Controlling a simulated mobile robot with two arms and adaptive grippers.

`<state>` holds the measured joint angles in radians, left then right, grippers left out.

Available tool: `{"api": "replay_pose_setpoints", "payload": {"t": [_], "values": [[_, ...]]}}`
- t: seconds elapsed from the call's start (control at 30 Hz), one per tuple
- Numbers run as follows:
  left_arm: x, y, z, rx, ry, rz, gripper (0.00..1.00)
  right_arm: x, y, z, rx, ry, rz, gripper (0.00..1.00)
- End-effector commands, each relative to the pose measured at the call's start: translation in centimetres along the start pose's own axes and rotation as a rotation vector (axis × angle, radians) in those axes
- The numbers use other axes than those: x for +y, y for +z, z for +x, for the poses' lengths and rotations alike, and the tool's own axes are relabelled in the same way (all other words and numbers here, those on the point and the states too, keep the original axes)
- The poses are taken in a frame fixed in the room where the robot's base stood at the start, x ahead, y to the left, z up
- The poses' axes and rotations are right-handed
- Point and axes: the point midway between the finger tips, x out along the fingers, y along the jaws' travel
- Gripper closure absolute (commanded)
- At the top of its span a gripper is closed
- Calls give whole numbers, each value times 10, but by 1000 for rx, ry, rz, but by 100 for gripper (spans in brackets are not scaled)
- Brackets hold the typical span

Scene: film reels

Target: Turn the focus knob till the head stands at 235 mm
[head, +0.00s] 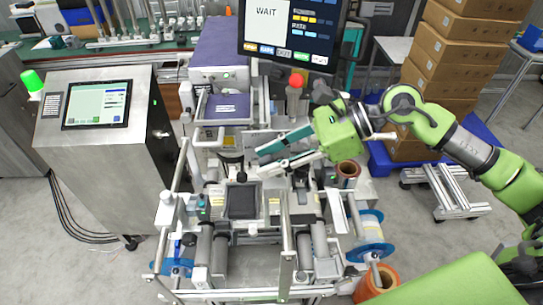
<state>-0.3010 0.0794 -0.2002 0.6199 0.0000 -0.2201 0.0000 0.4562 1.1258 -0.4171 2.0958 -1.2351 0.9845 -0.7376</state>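My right gripper (258,163) reaches in from the right over the middle of the reel machine (242,232). Its two long fingers point left and stand apart, with nothing clearly seen between them. Just left of the fingertips is a dark part (231,157) of the machine; I cannot tell whether the fingers touch it. I cannot make out the focus knob or any millimetre scale for certain; the gripper covers part of that area. A monitor (290,28) above reads "WAIT"; its smaller text is unreadable. My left gripper is not in view.
A steel cabinet (100,165) with a small screen stands at left. A red-topped post (296,82) rises behind the gripper. Blue reels (371,252) and copper-coloured rolls (376,283) sit at the machine's right. Stacked cartons (455,65) stand at the back right.

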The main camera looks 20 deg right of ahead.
Motion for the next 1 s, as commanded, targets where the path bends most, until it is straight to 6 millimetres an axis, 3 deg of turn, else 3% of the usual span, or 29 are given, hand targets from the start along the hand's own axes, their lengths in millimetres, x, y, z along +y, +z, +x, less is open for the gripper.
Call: {"api": "replay_pose_setpoints", "payload": {"t": [0.33,0.47,0.73,1.0], "values": [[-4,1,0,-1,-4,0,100,-1,-1,-1,2,-1,1,72],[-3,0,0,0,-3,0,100,-1,-2,-10,4,-3,3,72],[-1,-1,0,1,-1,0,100,-2,-4,-64,10,-4,6,72],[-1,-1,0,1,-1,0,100,-2,-2,-96,0,1,4,72]]}}
